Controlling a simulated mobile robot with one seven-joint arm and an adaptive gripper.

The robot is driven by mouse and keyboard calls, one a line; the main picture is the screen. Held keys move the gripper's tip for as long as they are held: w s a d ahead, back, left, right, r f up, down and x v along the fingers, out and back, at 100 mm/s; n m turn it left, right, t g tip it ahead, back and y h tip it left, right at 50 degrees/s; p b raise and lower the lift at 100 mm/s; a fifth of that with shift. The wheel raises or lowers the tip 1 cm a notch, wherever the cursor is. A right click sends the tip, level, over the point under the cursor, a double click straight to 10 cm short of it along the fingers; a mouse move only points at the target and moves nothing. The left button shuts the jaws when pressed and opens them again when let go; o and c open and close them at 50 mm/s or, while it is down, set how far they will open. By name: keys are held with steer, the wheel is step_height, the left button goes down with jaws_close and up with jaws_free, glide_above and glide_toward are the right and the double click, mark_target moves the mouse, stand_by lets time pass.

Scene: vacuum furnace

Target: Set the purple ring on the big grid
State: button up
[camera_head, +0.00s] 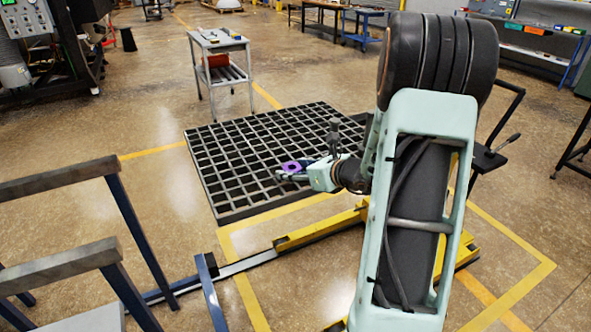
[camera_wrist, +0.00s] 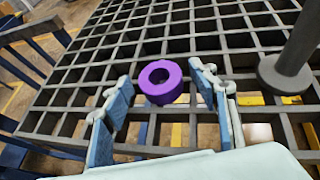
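The purple ring (camera_head: 291,167) is by my fingertips over the big dark grid (camera_head: 235,160). In the wrist view, the ring (camera_wrist: 161,81) lies flat, hole up, between and slightly beyond the fingertips of my gripper (camera_wrist: 162,82). A gap shows on each side of it, so the fingers are open and not touching it. The ring appears to lie on the bars of the grid (camera_wrist: 75,92); its contact with them is hard to see. My gripper (camera_head: 293,173) reaches in low over the grid from the right.
A dark upright post on a round base (camera_wrist: 286,72) stands on the grid to the right of my gripper. A yellow frame (camera_head: 320,228) runs along the grid's near side. Blue-legged grey rails (camera_head: 60,180) stand at left. A small cart (camera_head: 220,65) stands behind the grid.

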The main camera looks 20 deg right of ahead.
steer(key=shift+r, duration=0.1)
steer(key=shift+s+d+r, duration=0.1)
steer(key=shift+s+r, duration=0.05)
steer(key=shift+r, duration=0.05)
steer(key=v, duration=1.1)
steer(key=shift+s+p, duration=0.3)
steer(key=shift+s, duration=0.05)
steer(key=shift+r, duration=0.1)
